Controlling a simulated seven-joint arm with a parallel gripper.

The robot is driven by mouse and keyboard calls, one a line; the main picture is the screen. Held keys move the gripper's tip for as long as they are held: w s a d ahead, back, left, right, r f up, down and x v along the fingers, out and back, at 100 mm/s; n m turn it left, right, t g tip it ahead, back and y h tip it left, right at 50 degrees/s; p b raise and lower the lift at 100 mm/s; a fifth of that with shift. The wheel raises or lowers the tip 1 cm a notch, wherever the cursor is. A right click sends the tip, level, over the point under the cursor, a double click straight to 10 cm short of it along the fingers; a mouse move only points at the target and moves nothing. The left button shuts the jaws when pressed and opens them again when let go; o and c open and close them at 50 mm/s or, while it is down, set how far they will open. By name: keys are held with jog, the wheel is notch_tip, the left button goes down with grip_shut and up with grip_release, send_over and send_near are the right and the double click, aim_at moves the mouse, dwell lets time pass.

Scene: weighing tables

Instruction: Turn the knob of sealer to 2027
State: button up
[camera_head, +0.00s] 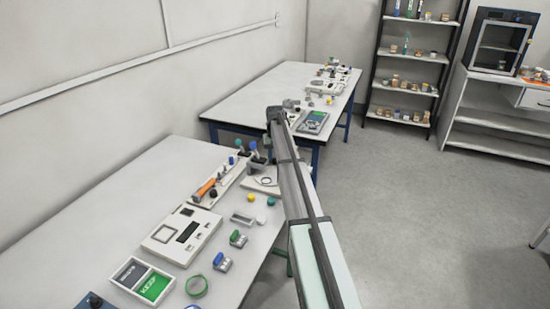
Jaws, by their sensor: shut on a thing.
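The sealer (226,182) looks like the long, narrow white device on the near table, with an orange handle (206,188) at its near end and small dark and blue-topped parts along it. My arm reaches in from the bottom right and bends at its top. My gripper (258,160) appears as a small dark shape at the sealer's far end, pointing down. It is shut on what seems to be the sealer's knob, which is mostly hidden by the fingers. The knob's setting and any numbers are too small to read.
A white panel device (182,235), a black-and-green tray (143,280), a green ring (197,286) and small knobbed blocks (222,262) share the near table (75,235). A second table (260,98) with devices stands behind. A shelf (412,60) is at the back.

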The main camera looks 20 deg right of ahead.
jog(key=o, duration=1.1)
jog(key=shift+c, duration=0.2)
notch_tip(320, 180, up, 14)
jog(key=shift+f, duration=0.1)
